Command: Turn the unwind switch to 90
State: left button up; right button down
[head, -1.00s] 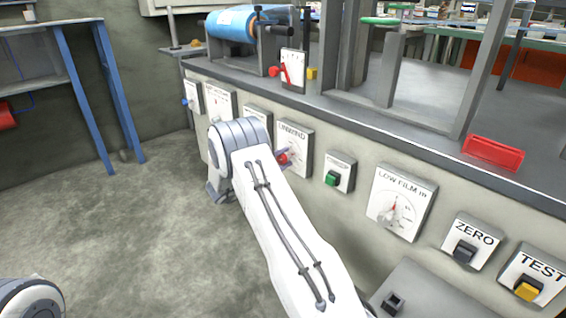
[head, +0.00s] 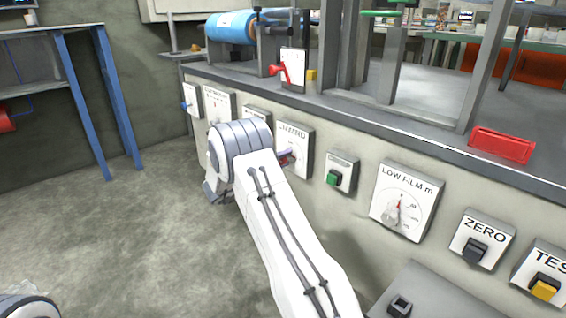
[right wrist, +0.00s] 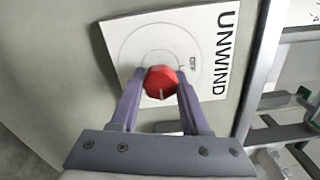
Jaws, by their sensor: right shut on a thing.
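The unwind switch is a red knob (right wrist: 161,83) on a white square plate (right wrist: 200,25) marked UNWIND, on the front of the grey machine. In the right wrist view a pale line marks the knob's lower part, and the plate's dial print is mostly unreadable. My right gripper (right wrist: 160,85) is shut on the knob, one purple finger on each side. My left gripper is not in view.
A green button (head: 333,178) and the LOW FILM dial (head: 403,200) are to the right of UNWIND. A red lever (head: 279,71) stands above on the ledge. The floor (head: 140,230) at left is open.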

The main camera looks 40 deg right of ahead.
jog(key=shift+a+f, duration=0.1)
jog(key=shift+a, duration=0.05)
jog(key=shift+c, duration=1.9)
grip_release()
jog(key=a+p, duration=0.4)
jog(key=a, duration=0.6)
jog(key=shift+s+a, duration=0.2)
jog(key=shift+s, duration=0.2)
